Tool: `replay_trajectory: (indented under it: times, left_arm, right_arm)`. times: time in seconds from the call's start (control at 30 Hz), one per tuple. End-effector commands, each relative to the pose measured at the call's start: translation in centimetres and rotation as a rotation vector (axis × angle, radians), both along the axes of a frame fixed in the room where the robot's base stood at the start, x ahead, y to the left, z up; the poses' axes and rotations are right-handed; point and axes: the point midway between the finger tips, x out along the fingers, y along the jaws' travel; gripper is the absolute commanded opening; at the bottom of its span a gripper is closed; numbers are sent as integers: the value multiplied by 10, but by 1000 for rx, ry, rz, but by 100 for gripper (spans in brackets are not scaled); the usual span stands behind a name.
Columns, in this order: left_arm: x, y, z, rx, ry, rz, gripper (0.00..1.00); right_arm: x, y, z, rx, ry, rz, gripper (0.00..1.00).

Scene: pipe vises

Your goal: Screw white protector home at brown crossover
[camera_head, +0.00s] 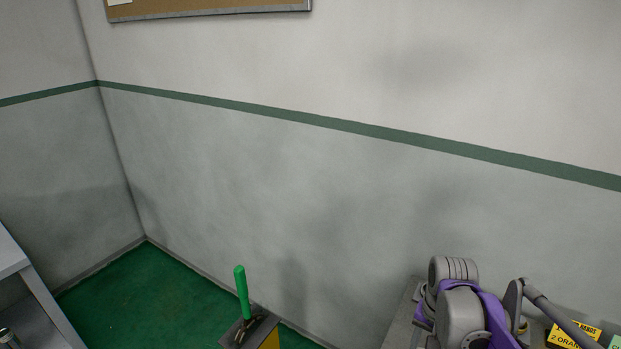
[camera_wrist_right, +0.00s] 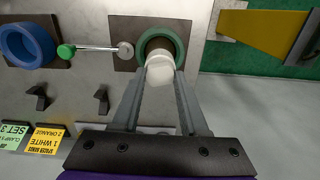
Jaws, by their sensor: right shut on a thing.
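In the right wrist view, a white protector (camera_wrist_right: 160,70) sits between the fingertips of my right gripper (camera_wrist_right: 159,80), which is shut on it. Its far end is at the mouth of a green ring (camera_wrist_right: 178,40). A brown part (camera_wrist_right: 158,43), likely the crossover, shows inside the ring just beyond the protector. The protector looks roughly in line with it; I cannot tell whether threads are engaged. The head view shows only part of my right arm at the lower right, and the gripper and protector are out of that frame. My left gripper is in neither view.
In the wrist view, a vise handle with a green knob (camera_wrist_right: 66,51) lies left of the ring, near a blue ring (camera_wrist_right: 27,42). Dark hooks (camera_wrist_right: 101,101) and a yellow label (camera_wrist_right: 45,139) are on the grey bench. A green handle (camera_head: 242,290) stands at the head view's bottom.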

Motion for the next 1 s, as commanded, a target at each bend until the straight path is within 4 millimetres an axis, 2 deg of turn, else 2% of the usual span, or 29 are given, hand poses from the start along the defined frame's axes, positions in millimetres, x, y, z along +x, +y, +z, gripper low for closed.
replay_trajectory:
  times: [0.1, 0.2, 0.6, 1.0]
  left_arm:
    - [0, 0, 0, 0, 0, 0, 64]
    - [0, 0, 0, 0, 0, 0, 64]
    - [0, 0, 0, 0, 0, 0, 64]
    - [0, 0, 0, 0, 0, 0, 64]
  right_arm:
    - [0, 0, 0, 0, 0, -147, 0]
    - [0, 0, 0, 0, 0, -218, 0]
    - [0, 0, 0, 0, 0, -284, 0]
    - [0, 0, -1, 0, 0, -885, 0]
